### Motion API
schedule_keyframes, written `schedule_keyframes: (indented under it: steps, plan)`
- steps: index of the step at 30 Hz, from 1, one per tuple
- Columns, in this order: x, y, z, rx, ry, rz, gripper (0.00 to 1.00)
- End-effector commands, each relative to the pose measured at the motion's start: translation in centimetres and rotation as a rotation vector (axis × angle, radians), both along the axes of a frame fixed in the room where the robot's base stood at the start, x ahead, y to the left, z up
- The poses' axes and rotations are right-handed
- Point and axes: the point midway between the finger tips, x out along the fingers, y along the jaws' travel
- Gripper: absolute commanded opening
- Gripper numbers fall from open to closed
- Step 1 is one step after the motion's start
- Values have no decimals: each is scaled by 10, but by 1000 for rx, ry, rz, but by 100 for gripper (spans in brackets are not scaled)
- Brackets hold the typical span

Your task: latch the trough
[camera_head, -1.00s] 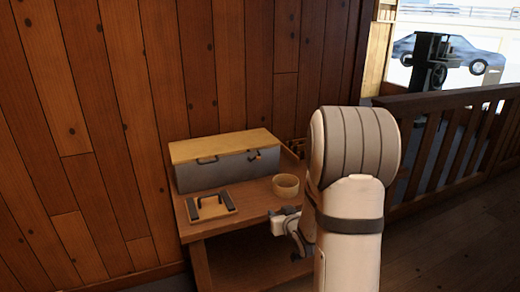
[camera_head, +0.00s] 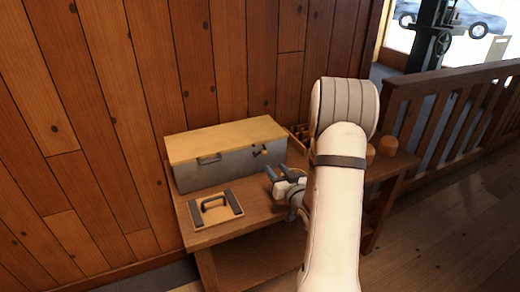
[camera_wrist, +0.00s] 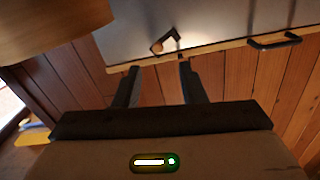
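The trough (camera_head: 220,168) is a long grey box with a flat wooden lid (camera_head: 225,139), which lies down on it. It stands at the back of the wooden bench. A small dark latch (camera_head: 261,151) with a wooden knob sits near the right end of its front. The latch also shows in the wrist view (camera_wrist: 166,42), upside down, just past my fingertips. A dark handle (camera_head: 209,159) is on the front's left part. My gripper (camera_head: 281,174) is open and empty, in front of the trough's right end, apart from the latch. Its fingers show spread in the wrist view (camera_wrist: 158,66).
A wooden board with a dark handle (camera_head: 215,207) lies on the bench (camera_head: 240,228) in front of the trough. A round wooden thing (camera_wrist: 50,25) is close at the wrist view's upper left. Wooden pieces (camera_head: 387,146) stand right of my arm. A railing (camera_head: 440,110) runs behind.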

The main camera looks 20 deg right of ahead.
Motion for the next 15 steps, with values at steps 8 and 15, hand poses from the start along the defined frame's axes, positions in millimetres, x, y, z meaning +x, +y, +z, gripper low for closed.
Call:
schedule_keyframes:
  steps: [8,15]
  plan:
    - [32,0,0,0,-1,-2,37]
    - [67,3,0,0,-1,1,37]
